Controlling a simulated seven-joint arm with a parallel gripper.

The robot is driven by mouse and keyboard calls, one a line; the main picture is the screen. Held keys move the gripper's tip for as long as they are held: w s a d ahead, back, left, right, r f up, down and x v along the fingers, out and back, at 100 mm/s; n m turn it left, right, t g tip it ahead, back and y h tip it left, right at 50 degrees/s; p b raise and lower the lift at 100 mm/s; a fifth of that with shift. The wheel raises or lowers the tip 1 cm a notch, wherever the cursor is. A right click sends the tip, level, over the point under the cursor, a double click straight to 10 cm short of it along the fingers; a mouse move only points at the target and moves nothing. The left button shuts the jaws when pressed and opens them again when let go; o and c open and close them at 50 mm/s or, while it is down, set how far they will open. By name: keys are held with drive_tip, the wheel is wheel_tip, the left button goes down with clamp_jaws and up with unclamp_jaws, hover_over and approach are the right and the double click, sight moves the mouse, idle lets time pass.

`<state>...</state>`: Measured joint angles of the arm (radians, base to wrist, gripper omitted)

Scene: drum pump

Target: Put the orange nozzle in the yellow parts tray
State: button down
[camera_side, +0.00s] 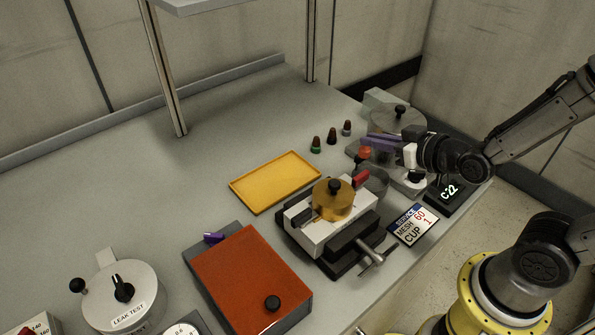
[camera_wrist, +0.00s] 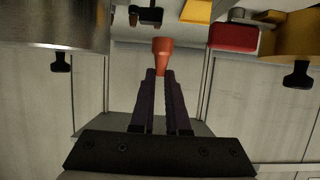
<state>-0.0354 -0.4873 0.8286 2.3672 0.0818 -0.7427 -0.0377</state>
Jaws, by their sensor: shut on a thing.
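The orange nozzle (camera_side: 364,153) is at the tips of my gripper (camera_side: 370,143), whose purple fingers point left, roughly level. In the wrist view the fingers (camera_wrist: 162,73) are shut on the orange nozzle (camera_wrist: 163,47), which sticks out past the tips. The yellow parts tray (camera_side: 275,182) lies flat and empty on the bench, to the left of my gripper. A yellow patch at the top of the wrist view may be part of the tray, but I cannot tell.
A vise with a brass drum (camera_side: 333,200) stands between the tray and the service card (camera_side: 412,226). Several small dark-topped bottles (camera_side: 332,136) stand behind the nozzle. A red-orange box (camera_side: 250,278) is at the front. The bench left of the tray is clear.

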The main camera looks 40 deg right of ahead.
drive_tip(key=w+d+r+m+g+h, duration=0.1)
drive_tip(key=w+d+r+m+h, duration=0.25)
drive_tip(key=w+r, duration=0.2)
drive_tip(key=w+d+r+m+g+h, duration=0.2)
drive_tip(key=w+r+m+h, duration=0.2)
drive_tip(key=w+r, duration=0.15)
drive_tip(key=shift+m+g+h, duration=0.5)
drive_tip(key=shift+m+h, duration=0.15)
drive_tip(key=shift+h, duration=0.2)
drive_tip(key=w+a+f, duration=0.1)
drive_tip(key=a+f, duration=0.4)
drive_tip(key=a, duration=0.1)
drive_tip(key=w+a+f, duration=0.1)
drive_tip(key=a+f, duration=0.5)
drive_tip(key=w+a+f, duration=0.2)
drive_tip(key=a+f, duration=0.3)
drive_tip(key=a, duration=0.2)
drive_tip(key=shift+f, duration=2.5)
drive_tip(key=shift+f, duration=0.1)
drive_tip(key=c, duration=0.9)
unclamp_jaws()
